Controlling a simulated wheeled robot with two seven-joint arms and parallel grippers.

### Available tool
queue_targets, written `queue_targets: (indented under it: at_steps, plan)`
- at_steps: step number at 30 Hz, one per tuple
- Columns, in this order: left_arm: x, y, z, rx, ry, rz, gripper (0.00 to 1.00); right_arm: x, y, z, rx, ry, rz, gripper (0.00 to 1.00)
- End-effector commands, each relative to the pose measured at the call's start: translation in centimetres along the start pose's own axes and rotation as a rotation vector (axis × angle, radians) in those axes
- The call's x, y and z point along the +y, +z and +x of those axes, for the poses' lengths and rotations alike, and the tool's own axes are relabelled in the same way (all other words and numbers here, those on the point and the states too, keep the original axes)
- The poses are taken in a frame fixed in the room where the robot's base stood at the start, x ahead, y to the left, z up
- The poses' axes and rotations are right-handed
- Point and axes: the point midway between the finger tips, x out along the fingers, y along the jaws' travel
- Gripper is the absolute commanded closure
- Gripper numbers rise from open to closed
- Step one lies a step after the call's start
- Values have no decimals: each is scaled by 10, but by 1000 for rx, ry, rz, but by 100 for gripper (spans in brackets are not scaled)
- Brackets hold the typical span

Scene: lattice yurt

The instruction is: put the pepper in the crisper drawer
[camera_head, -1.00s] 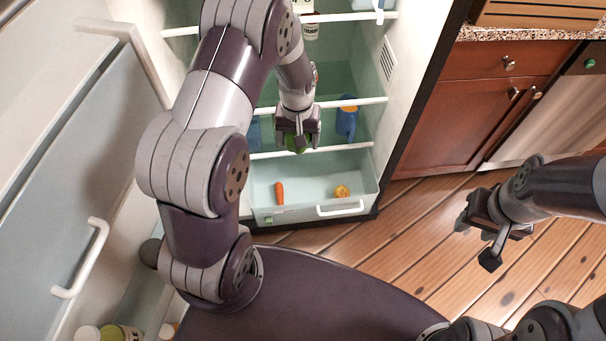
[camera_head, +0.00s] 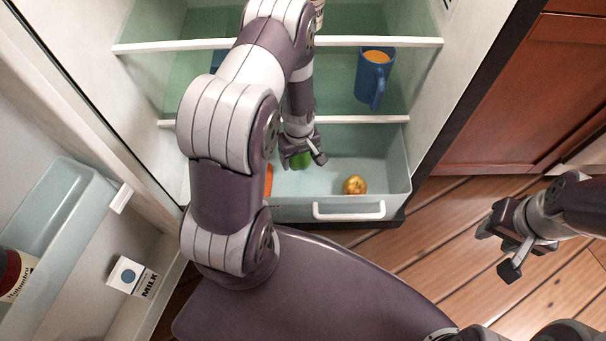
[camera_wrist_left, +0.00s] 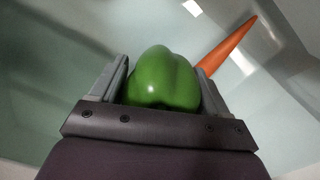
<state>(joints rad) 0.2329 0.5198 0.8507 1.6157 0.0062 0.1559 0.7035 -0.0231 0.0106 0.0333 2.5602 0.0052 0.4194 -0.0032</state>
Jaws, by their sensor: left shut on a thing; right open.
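The green pepper (camera_wrist_left: 163,80) sits between the two fingers of my left gripper (camera_wrist_left: 163,92), which is shut on it. In the head view the pepper (camera_head: 301,160) shows just below my left gripper (camera_head: 302,150), over the open crisper drawer (camera_head: 390,185) at the bottom of the fridge. I cannot tell exactly how high it is above the drawer floor. My right gripper (camera_head: 505,245) is open and empty, out over the wooden floor at the right.
In the drawer are a carrot (camera_wrist_left: 230,47), partly hidden by my arm in the head view, and a round yellow-orange fruit or vegetable (camera_head: 355,185). A blue mug (camera_head: 372,75) stands on the shelf above. A milk carton (camera_head: 131,277) sits in the door at left.

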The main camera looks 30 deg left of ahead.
Motion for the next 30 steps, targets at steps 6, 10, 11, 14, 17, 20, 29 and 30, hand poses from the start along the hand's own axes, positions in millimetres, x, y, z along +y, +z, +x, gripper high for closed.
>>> queue_targets:
  at_steps: [6,10,11,14,17,20,29,30]
  plan:
    - [1,-1,50,2,1,1,59,0,4,35,0,0,0,57]
    - [0,0,65,1,1,1,59,0,5,45,0,0,0,57]
    - [0,0,71,1,1,2,59,0,6,49,1,0,0,57]
    - [0,0,90,1,1,2,59,0,7,63,0,0,0,57]
    - [1,-1,89,2,1,2,59,0,7,61,0,0,0,57]
    - [1,-1,88,1,1,2,59,0,7,59,0,0,0,57]
    - [1,0,91,1,1,2,0,0,7,61,0,0,0,57]
    - [1,-1,91,1,1,2,0,0,7,61,0,0,0,57]
